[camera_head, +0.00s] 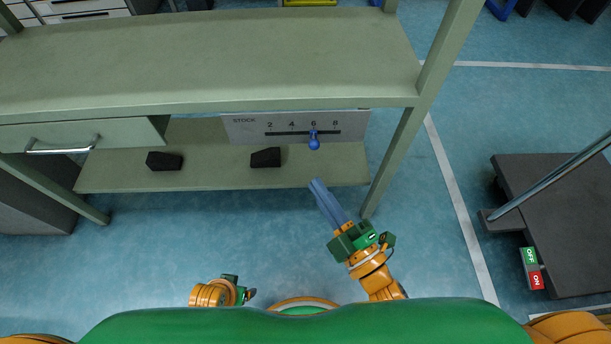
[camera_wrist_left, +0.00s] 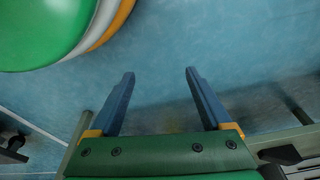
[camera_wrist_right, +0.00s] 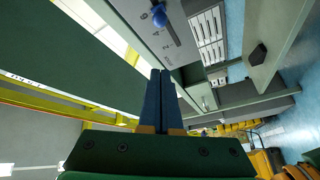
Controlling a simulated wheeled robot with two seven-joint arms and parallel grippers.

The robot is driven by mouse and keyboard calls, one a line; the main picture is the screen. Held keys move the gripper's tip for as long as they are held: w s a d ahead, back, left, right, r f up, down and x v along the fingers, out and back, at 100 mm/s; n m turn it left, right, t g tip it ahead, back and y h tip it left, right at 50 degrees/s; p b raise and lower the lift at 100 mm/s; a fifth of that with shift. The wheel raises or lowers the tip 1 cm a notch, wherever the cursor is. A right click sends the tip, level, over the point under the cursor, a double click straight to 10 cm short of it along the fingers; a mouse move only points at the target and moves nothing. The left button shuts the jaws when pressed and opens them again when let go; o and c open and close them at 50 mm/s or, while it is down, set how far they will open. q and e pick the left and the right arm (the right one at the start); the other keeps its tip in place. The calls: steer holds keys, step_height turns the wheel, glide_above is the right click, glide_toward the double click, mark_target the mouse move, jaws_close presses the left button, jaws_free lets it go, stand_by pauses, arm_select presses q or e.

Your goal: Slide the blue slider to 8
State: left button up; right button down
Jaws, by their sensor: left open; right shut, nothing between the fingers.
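The blue slider (camera_head: 314,142) sits in the slot of the grey stock panel (camera_head: 240,133), at the mark 6. The panel carries the numbers 2, 4, 6 and 8 from left to right in the head view. The slider also shows at the top of the right wrist view (camera_wrist_right: 159,17). My right gripper (camera_head: 316,184) is shut and empty, below the slider and apart from it, pointing toward the panel.
The green workbench (camera_head: 210,60) has a top above the panel and a lower shelf (camera_head: 215,180) with two black blocks (camera_head: 265,157) (camera_head: 165,161). A bench leg (camera_head: 395,160) stands right of the panel. A drawer with a handle (camera_head: 62,148) is at left. Floor in front is clear.

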mark_target(314, 141)
steer(key=r+x, duration=0.1)
steer(key=x, duration=0.9)
arm_select(q)
steer(key=shift+w+d+r+b, duration=0.1)
steer(key=shift+w+r+b, duration=0.2)
steer(key=shift+r, duration=0.45)
steer(key=shift+w+d+r+b, duration=0.1)
steer(key=shift+w+r+b, duration=0.15)
steer(key=shift+r, duration=0.45)
steer(key=shift+w+d+r+b, duration=0.1)
steer(key=shift+w+r+b, duration=0.15)
steer(key=shift+r, duration=0.5)
arm_select(e)
steer(key=shift+w+d+f, duration=0.1)
steer(key=shift+d+f, duration=0.5)
steer(key=shift+d, duration=0.2)
steer(key=shift+w+d+f, duration=0.15)
steer(key=shift+d+f, duration=0.45)
steer(key=shift+d, duration=0.2)
steer(key=shift+d, duration=0.1)
